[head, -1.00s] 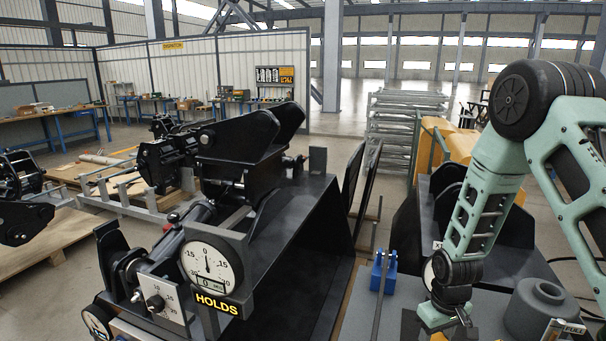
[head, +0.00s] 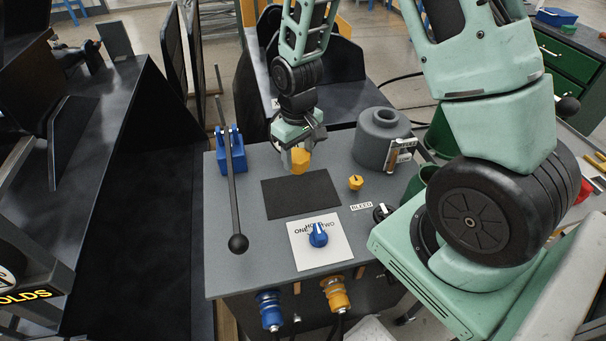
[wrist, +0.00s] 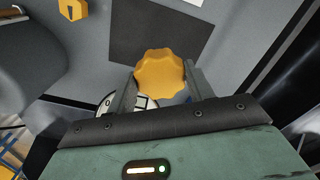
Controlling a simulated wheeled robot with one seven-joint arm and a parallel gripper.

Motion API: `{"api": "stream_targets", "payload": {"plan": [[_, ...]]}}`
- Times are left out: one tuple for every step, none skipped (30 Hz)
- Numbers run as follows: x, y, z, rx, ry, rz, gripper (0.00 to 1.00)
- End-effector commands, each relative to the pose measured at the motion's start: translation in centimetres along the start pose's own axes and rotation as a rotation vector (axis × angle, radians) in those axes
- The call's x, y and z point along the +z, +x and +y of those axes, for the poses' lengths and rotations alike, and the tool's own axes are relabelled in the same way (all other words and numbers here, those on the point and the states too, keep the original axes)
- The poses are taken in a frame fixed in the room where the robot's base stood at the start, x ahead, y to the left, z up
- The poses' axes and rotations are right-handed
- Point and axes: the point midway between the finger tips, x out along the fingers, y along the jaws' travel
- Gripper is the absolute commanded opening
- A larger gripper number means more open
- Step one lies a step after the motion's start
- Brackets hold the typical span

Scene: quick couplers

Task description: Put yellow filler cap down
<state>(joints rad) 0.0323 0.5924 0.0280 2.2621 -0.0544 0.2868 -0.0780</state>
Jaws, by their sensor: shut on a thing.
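The yellow filler cap (head: 300,161) is held between the fingers of my gripper (head: 299,150), above the back part of the grey bench top. In the wrist view the scalloped cap (wrist: 160,75) sits between my two fingertips (wrist: 158,84). My gripper is shut on it. A dark rectangular mat (head: 301,194) lies on the bench just in front of the cap; in the wrist view the mat (wrist: 150,30) shows beyond the cap. I cannot tell the exact height of the cap over the bench.
A small yellow bleed knob (head: 356,182) is right of the mat. A black lever (head: 232,190) on a blue bracket (head: 232,158) rises at left. A blue selector knob (head: 318,235) is in front.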

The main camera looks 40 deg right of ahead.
Motion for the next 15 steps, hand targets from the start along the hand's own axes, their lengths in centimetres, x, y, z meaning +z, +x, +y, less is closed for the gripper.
{"api": "stream_targets", "payload": {"plan": [[0.1,0.1,0.0,0.0,-0.004,-0.002,0.24],[0.1,0.3,0.0,-0.001,-0.006,-0.003,0.24],[0.2,0.7,0.0,-0.001,-0.007,-0.004,0.24],[0.2,1.1,-0.1,-0.001,-0.008,-0.006,0.24],[0.2,1.6,-0.1,-0.001,-0.008,-0.007,0.24],[0.3,2.3,-0.1,-0.001,-0.008,-0.008,0.24],[0.2,2.8,-0.1,-0.001,-0.008,-0.007,0.24],[0.2,3.3,0.0,-0.001,-0.008,-0.007,0.24],[0.2,3.9,0.0,0.0,-0.008,-0.006,0.24],[0.2,4.3,0.0,0.0,-0.008,-0.006,0.24],[0.2,4.6,0.0,0.0,-0.008,-0.006,0.24],[0.2,5.0,0.0,0.0,-0.007,-0.003,0.24],[0.1,5.2,0.0,0.0,-0.007,-0.003,0.24],[0.1,5.3,0.0,0.0,-0.007,-0.002,0.24],[0.1,5.6,0.0,0.0,-0.007,-0.002,0.24]]}}
